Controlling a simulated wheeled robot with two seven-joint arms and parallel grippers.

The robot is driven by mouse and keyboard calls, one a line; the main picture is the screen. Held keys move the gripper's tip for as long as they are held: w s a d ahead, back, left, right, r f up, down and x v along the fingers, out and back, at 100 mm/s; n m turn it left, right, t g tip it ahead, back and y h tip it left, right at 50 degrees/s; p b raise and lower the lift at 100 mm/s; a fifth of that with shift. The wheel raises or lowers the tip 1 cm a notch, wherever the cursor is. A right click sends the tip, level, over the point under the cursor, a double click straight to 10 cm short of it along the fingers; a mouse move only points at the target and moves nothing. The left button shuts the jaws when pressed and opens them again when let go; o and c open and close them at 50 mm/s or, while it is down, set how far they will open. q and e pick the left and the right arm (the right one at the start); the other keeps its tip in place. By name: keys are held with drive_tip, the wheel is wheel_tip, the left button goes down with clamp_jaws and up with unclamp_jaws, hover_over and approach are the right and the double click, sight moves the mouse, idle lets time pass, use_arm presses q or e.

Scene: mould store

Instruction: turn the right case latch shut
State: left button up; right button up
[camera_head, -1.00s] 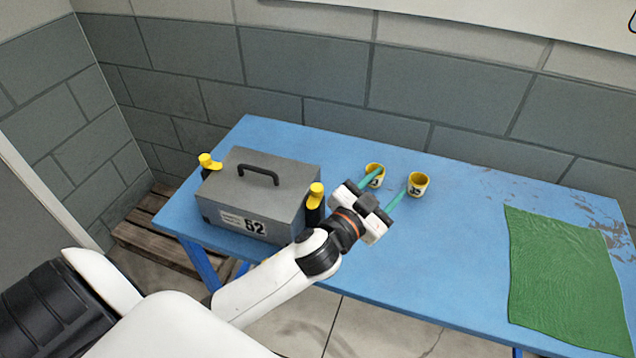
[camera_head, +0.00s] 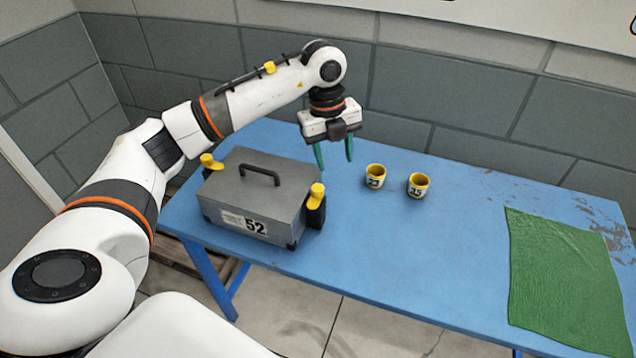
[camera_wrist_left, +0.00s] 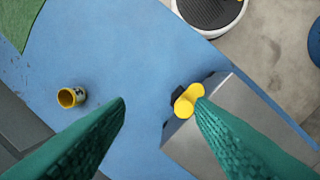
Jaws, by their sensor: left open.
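A grey metal case (camera_head: 255,200) with a dark top handle and the number 52 stands at the left of the blue table. Its right latch (camera_head: 316,196), a yellow knob on a black block, is on the case's right end. That latch also shows in the left wrist view (camera_wrist_left: 187,101), partly beside a green finger. The left latch (camera_head: 209,162) is on the other end. My left gripper (camera_head: 334,166) points down, open and empty, above and behind the right latch. Its green fingers (camera_wrist_left: 160,112) are spread in the left wrist view. My right gripper is not in view.
Two yellow-rimmed cups, one (camera_head: 375,176) and another (camera_head: 418,185), stand right of the case. A green cloth (camera_head: 565,275) lies at the table's right end. The blue table (camera_head: 450,245) is bare between the cups and cloth. A block wall rises behind.

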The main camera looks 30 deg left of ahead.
sight(318, 187)
use_arm(q)
drive_tip(key=shift+n+y, duration=0.5)
drive_tip(key=shift+y, duration=0.3)
drive_tip(key=a+f, duration=0.1)
drive_tip(key=f, duration=0.2)
drive_tip(key=a+f+p, duration=0.1)
drive_tip(key=f, duration=0.3)
drive_tip(key=a+f+p, duration=0.1)
drive_tip(key=f, duration=0.2)
drive_tip(key=shift+s+a+f, duration=0.2)
drive_tip(key=shift+a+f, duration=0.1)
drive_tip(key=shift+a, duration=0.05)
drive_tip(key=c, duration=1)
drive_tip(key=shift+o, duration=0.2)
